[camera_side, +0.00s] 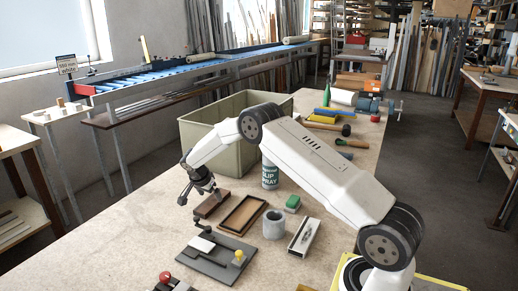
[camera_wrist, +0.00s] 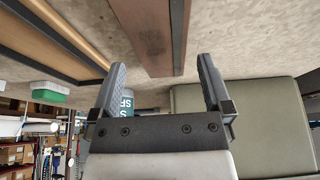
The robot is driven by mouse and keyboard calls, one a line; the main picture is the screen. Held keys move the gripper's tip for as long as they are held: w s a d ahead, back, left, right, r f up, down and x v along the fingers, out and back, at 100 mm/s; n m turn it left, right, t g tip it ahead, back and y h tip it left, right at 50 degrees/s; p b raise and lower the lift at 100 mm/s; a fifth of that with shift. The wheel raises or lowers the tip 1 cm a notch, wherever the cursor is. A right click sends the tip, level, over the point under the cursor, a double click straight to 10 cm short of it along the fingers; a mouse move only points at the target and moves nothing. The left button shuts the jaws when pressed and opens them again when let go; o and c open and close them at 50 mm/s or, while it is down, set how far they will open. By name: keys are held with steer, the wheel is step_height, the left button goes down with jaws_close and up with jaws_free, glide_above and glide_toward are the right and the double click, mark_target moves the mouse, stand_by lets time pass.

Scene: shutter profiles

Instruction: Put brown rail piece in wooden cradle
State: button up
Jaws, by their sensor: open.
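The brown rail piece (camera_side: 208,205) lies on the bench, below my gripper (camera_side: 202,188). In the wrist view the brown rail piece (camera_wrist: 146,32) shows between and beyond the two fingers of my gripper (camera_wrist: 160,78), with a dark strip along one side. The fingers are open and hold nothing. I cannot tell how far above the piece they are. The wooden cradle (camera_side: 241,215), a shallow brown frame with a raised rim, lies just right of the piece. Part of the cradle (camera_wrist: 52,38) shows at the upper left of the wrist view. No piece is seen in it.
A large green-grey bin (camera_side: 196,140) stands behind my gripper. A dark plate fixture (camera_side: 215,253) lies in front.

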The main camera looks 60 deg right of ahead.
mark_target(212, 200)
steer(key=shift+x, duration=1.6)
steer(key=c, duration=1.3)
steer(key=shift+r, duration=0.2)
